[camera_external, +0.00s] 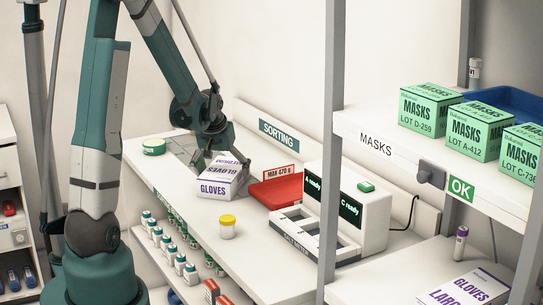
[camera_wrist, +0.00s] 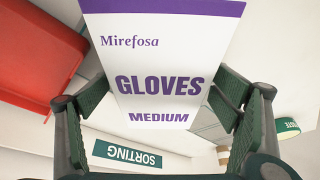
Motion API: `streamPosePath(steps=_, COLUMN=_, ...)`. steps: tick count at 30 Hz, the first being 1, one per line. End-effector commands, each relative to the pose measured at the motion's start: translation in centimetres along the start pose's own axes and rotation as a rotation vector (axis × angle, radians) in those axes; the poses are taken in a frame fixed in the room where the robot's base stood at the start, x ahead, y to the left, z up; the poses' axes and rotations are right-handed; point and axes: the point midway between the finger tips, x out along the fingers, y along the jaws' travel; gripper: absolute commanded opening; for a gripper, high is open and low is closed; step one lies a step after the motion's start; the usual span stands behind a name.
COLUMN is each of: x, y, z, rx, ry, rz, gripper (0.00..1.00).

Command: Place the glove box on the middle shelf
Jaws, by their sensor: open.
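The white and purple glove box (camera_external: 221,184) stands on the counter under the SORTING sign. In the wrist view its face (camera_wrist: 160,60) reads "Mirefosa GLOVES MEDIUM". My gripper (camera_external: 218,165) is open at the box, and in the wrist view its green fingers (camera_wrist: 165,95) show on either side of it. I cannot tell whether they touch it. The shelf unit is at the right. Its shelf labelled MASKS (camera_external: 385,150) bears several green mask boxes (camera_external: 429,109). A lower shelf (camera_external: 390,277) holds another glove box marked LARGE (camera_external: 465,290).
A red tray (camera_external: 277,190) with a "MAX 470 g" sign and a white device (camera_external: 362,212) stand right of the box. A yellow-lidded jar (camera_external: 227,227) stands in front. A grey upright (camera_external: 332,150) rises between counter and shelves. The lower shelf's left part is bare.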

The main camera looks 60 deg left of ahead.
Motion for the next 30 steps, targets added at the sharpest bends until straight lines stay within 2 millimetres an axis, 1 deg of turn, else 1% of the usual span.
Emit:
streamPosePath(steps=17, x=0.13, y=0.0, z=-0.01, rx=0.0, ry=0.0, rz=0.0, gripper=0.87)
streamPosePath(steps=18, x=0.13, y=0.0, z=-0.01, rx=0.0, ry=0.0, rz=0.0, gripper=0.86)
streamPosePath(steps=27, x=0.12, y=0.0, z=-0.02, rx=0.0, ry=0.0, rz=0.0, gripper=0.47)
streamPosePath(steps=30, x=0.12, y=0.0, z=-0.02, rx=0.0, ry=0.0, rz=0.0, gripper=0.47)
